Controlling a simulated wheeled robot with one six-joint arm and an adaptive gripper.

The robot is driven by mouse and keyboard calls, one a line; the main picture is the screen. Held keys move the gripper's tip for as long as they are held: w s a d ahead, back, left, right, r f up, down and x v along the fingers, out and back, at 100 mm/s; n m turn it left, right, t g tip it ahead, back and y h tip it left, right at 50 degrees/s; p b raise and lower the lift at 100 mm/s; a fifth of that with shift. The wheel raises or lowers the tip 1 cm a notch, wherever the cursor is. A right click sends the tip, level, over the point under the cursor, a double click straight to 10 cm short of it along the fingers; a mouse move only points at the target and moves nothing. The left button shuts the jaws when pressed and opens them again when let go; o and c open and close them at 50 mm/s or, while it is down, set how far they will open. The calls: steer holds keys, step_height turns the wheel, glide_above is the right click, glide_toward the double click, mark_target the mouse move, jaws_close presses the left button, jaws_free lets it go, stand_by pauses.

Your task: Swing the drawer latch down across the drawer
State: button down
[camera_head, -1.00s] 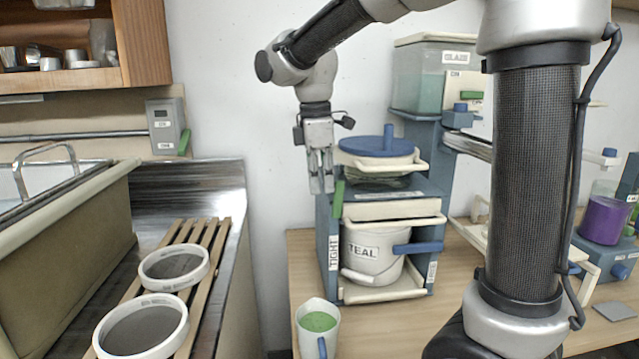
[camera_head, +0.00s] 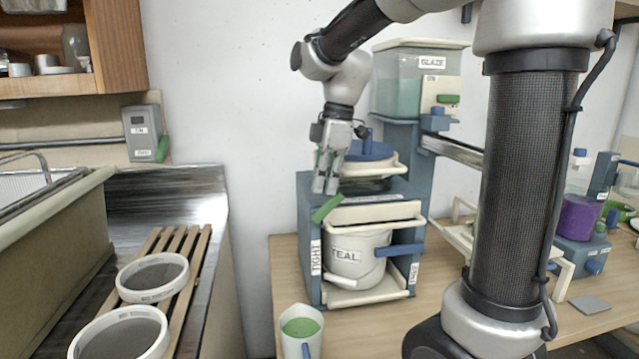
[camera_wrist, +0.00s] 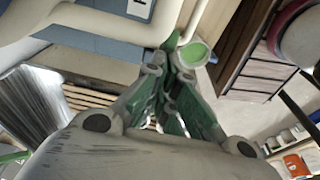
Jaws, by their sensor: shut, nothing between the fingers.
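The green drawer latch (camera_head: 327,209) is at the left front edge of the blue stand. It is tilted, its upper end leaning right towards the cream drawer (camera_head: 376,214). It does not lie level across the drawer front. My gripper (camera_head: 325,189) is shut and empty, pointing down just above the latch's upper part. I cannot tell whether the fingertips touch it. In the wrist view my fingers (camera_wrist: 172,100) show green inner sides, and the latch cannot be told apart clearly there.
A blue-lidded container (camera_head: 369,151) is on top. A cup of green glaze (camera_head: 301,327) stands in front. Sieves (camera_head: 152,277) lie on slats at left.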

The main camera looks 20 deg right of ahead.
steer(key=shift+d, duration=0.15)
steer(key=shift+r, duration=0.15)
stand_by(0.5)
steer(key=shift+r, duration=0.65)
steer(key=shift+w+a+r, duration=0.1)
steer(key=shift+a+r, duration=0.25)
steer(key=d+r, duration=0.3)
steer(key=r, duration=0.7)
steer(key=shift+s+d+r, duration=0.25)
steer(key=shift+s, duration=0.15)
